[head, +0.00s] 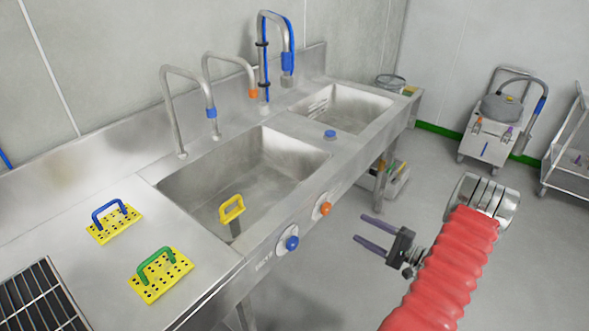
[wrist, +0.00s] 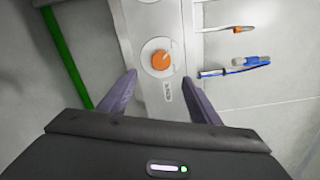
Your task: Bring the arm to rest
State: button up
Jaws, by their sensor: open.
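My gripper (head: 367,231) is at the right in the head view, in front of the steel sink unit (head: 345,168) and apart from it. Its two dark fingers are spread and point left toward the sink front. Nothing is between them. My arm, in a red ribbed sleeve, comes up from the bottom edge. In the wrist view the open gripper (wrist: 158,98) shows its two purple-grey fingers, with an orange knob (wrist: 160,61) on a pale panel beyond them.
Two yellow perforated plates, one with a blue handle (head: 110,214) and one with a green handle (head: 156,261), lie on the left counter. A yellow-handled tool (head: 232,210) stands in the near basin. A wheeled machine (head: 485,140) stands at the back right. Floor around the arm is clear.

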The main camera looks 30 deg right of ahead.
jog(key=s+a+f+m+g+y, duration=0.25)
jog(key=a+f+g, duration=0.2)
jog(key=a, duration=0.25)
jog(key=s+a+r+n+g, duration=0.4)
jog(key=a+r+n+g, duration=0.15)
jog(key=a+g, duration=0.35)
jog(key=s+a+r+n+h, duration=0.1)
jog(key=a+r+n+h, duration=0.2)
jog(key=a+r, duration=0.5)
jog(key=s+a+r+n+t+h, duration=0.1)
jog(key=s+a+r+n+h, duration=0.1)
jog(key=a+r+n, duration=0.4)
jog(key=s+a+r+n+t+h, duration=0.1)
jog(key=a+r+n+h, duration=0.2)
jog(key=a+r, duration=0.9)
notch_tip(320, 180, up, 3)
jog(key=shift+s+r+n+h, duration=0.1)
jog(key=shift+s+n+h, duration=0.25)
jog(key=shift+n, duration=0.85)
jog(key=shift+w, duration=0.1)
